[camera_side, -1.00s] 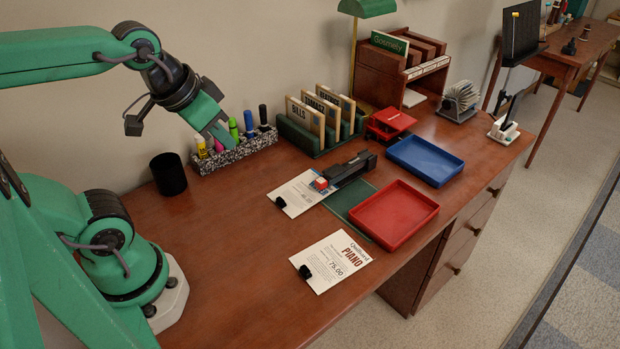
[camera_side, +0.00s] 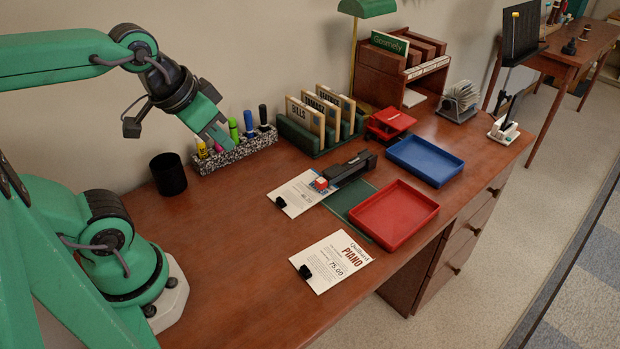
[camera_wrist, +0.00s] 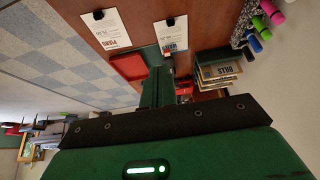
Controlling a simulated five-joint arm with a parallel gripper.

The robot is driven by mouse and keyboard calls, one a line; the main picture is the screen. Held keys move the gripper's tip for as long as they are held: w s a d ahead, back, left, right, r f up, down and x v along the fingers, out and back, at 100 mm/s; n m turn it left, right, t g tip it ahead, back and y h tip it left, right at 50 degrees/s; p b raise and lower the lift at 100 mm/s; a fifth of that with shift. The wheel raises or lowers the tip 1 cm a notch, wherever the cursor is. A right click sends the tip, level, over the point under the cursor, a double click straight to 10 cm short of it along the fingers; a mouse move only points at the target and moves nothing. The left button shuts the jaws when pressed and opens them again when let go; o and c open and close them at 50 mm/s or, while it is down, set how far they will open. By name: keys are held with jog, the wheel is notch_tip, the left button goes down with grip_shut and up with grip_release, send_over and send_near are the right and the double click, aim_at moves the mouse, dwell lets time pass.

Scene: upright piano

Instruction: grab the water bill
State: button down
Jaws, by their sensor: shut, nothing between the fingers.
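Two clipped paper bills lie on the brown desk. One (camera_side: 296,197) has a blue heading partly covered, so I cannot read its name; a black clip is on its near end. It also shows in the wrist view (camera_wrist: 171,36). The other bill (camera_side: 331,263) reads "PIANO" and 75.00 and shows at the wrist view's upper left (camera_wrist: 106,28). A black stapler (camera_side: 352,167) and a small red, white and blue cube (camera_side: 320,184) sit at the first bill's far end. My gripper (camera_side: 221,141) is shut and empty, raised above the desk, left of and apart from both bills.
A speckled marker holder (camera_side: 235,152) and black cup (camera_side: 168,175) stand by the wall. A green sorter (camera_side: 320,135) holds "BILLS" and other folders. A red tray (camera_side: 393,214) and blue tray (camera_side: 425,160) lie right. The desk's left middle is clear.

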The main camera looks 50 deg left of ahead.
jog(key=c, duration=2.2)
grip_release()
jog(key=c, duration=1.3)
grip_release()
jog(key=shift+c, duration=0.2)
jog(key=shift+w, duration=0.1)
jog(key=n+g, duration=0.6)
jog(key=n, duration=1.2)
send_over(282, 198)
jog(key=shift+f, duration=8)
jog(key=shift+f, duration=1.35)
